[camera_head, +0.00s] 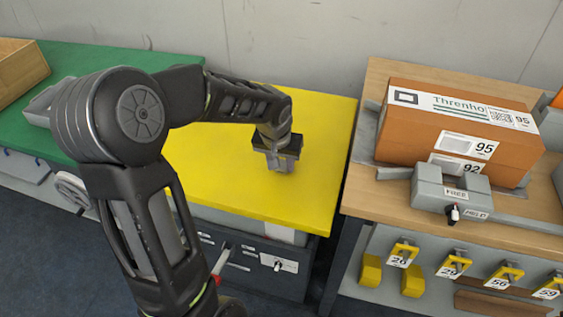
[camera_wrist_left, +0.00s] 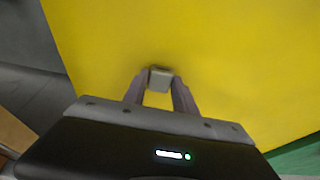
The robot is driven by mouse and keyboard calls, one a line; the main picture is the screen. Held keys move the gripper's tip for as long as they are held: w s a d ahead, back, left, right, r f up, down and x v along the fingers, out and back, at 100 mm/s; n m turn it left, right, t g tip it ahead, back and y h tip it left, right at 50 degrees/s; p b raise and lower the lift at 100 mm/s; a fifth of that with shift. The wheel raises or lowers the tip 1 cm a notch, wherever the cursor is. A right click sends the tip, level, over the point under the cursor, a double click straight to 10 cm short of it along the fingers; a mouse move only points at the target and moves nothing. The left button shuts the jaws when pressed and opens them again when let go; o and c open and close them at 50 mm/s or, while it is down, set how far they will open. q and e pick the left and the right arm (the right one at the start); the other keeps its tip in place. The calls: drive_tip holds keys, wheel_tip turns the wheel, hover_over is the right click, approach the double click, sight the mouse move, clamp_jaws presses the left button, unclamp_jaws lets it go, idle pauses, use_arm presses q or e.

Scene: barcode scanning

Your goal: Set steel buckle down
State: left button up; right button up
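The steel buckle (camera_wrist_left: 160,76) shows in the left wrist view as a small grey block between the fingertips, in front of a yellow table top. My left gripper (camera_head: 283,165) points down over the yellow table top (camera_head: 315,190) in the head view. In the left wrist view, the fingers of my left gripper (camera_wrist_left: 160,86) touch the block on both sides, and it appears held. The gap between block and table top, if any, is too small to tell. The buckle cannot be made out in the head view. My right gripper is not in view.
The yellow top around the gripper is clear. A wooden bench (camera_head: 370,195) at the right carries an orange-brown box (camera_head: 410,140) and a grey fixture (camera_head: 440,195). A green table top (camera_head: 120,57) with a wooden tray (camera_head: 20,65) is at the left.

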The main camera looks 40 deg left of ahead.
use_arm(q)
drive_tip(key=o, duration=0.3)
drive_tip(key=shift+o, duration=0.2)
drive_tip(key=shift+r, duration=0.15)
drive_tip(key=shift+r+p, duration=0.2)
drive_tip(key=shift+p, duration=0.1)
drive_tip(key=p+v, duration=0.1)
drive_tip(key=v, duration=1)
drive_tip(key=shift+s+r+p, duration=0.2)
drive_tip(key=shift+r+p, duration=0.1)
drive_tip(key=shift+r, duration=0.05)
